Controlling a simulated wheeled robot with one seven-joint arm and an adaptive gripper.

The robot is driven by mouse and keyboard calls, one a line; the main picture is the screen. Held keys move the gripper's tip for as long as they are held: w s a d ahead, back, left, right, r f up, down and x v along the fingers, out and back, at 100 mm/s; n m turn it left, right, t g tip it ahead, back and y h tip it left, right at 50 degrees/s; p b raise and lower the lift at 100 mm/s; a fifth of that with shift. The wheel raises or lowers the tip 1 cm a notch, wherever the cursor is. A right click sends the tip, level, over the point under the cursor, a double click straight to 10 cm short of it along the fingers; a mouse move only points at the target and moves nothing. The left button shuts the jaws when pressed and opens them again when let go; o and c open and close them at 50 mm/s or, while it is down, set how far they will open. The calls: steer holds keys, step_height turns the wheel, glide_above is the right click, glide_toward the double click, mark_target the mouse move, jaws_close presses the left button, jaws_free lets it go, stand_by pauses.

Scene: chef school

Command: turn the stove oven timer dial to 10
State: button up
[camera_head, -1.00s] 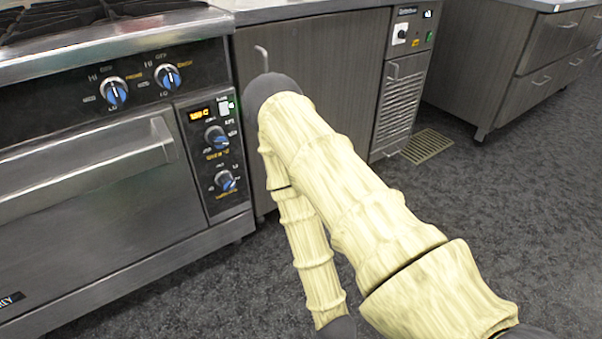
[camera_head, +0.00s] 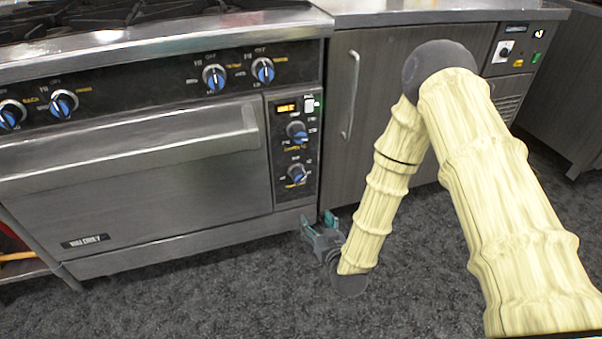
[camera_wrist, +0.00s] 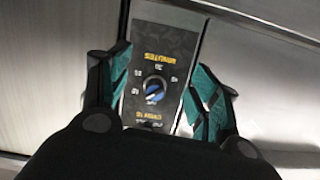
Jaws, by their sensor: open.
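The oven's timer dial (camera_head: 297,173) is the lower blue-and-black knob on the narrow control panel at the oven's right. In the wrist view the same dial (camera_wrist: 154,91) shows upside down, with yellow "minutes" lettering above it and numbers around it. Its exact setting is too small to read. My gripper (camera_head: 318,222) is low in front of the oven's lower right corner, below the dial. In the wrist view my gripper (camera_wrist: 158,72) has its teal fingers spread on either side of the panel, with the dial between them in the picture. It is open and empty.
A second knob (camera_head: 297,132) sits above the timer dial, under a lit display (camera_head: 287,107). The oven door handle (camera_head: 130,152) juts out to the left. Burner knobs (camera_head: 214,77) line the top. A cabinet (camera_head: 385,60) with a vertical handle stands right. The floor in front is clear.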

mark_target(301, 181)
steer(key=w+a+r+t, duration=0.2)
steer(key=w+r, duration=0.2)
steer(key=r, duration=0.2)
steer(key=shift+y, duration=0.4)
steer(key=b+x, duration=0.1)
steer(key=x, duration=0.4)
steer(key=b+x, duration=0.2)
steer(key=x, duration=0.3)
steer(key=shift+w+a+r, duration=0.1)
steer(key=shift+r, duration=0.15)
steer(key=c, duration=1)
